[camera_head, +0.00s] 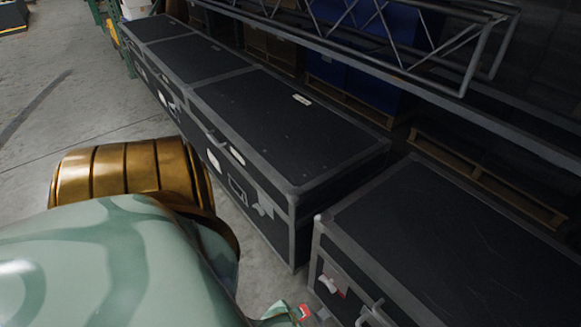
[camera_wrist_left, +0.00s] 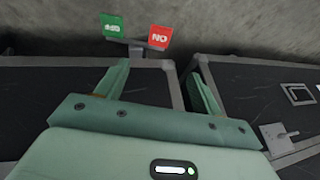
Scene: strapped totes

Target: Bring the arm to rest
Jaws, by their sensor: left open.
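My left gripper (camera_wrist_left: 159,69) shows in the left wrist view with its two green fingers spread apart and nothing between them. Black cases with grey edges lie beyond the fingers. In the head view my left arm, pale green with a gold ribbed joint, fills the lower left. Only a small green part, probably of the gripper, shows at the bottom edge, beside the cases. My right gripper is in neither view.
A row of black cases (camera_head: 272,118) runs away to the upper left, and another case (camera_head: 465,238) stands at the lower right. A metal truss (camera_head: 400,62) lies behind them. A green tag (camera_wrist_left: 112,26) and a red tag (camera_wrist_left: 160,37) stand beyond my fingers. Grey floor at left is open.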

